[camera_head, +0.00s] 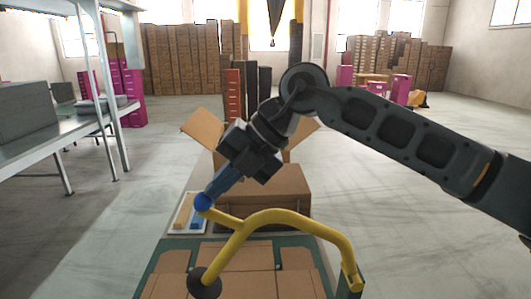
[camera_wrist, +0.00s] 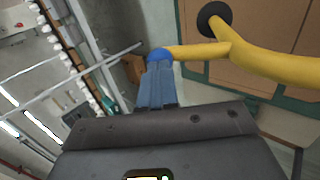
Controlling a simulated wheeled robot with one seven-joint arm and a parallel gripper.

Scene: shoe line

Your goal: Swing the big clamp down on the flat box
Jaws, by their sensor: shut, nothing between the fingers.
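The big clamp (camera_head: 262,216) is a bent yellow tube with a hinge end at the right edge of the green bench. The flat box (camera_head: 255,256) is an unfolded brown cardboard sheet lying under the clamp. The pad overlaps the cardboard in both views; I cannot tell whether it touches. My gripper (camera_head: 208,194) is shut and empty, its blue fingertips right at the knob.
An open brown carton (camera_head: 265,187) stands just behind the bench. A small white tray (camera_head: 183,222) with blue and tan items lies left of it. A grey metal rack (camera_head: 60,130) stands at the left. Stacked boxes line the back wall, with open floor between.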

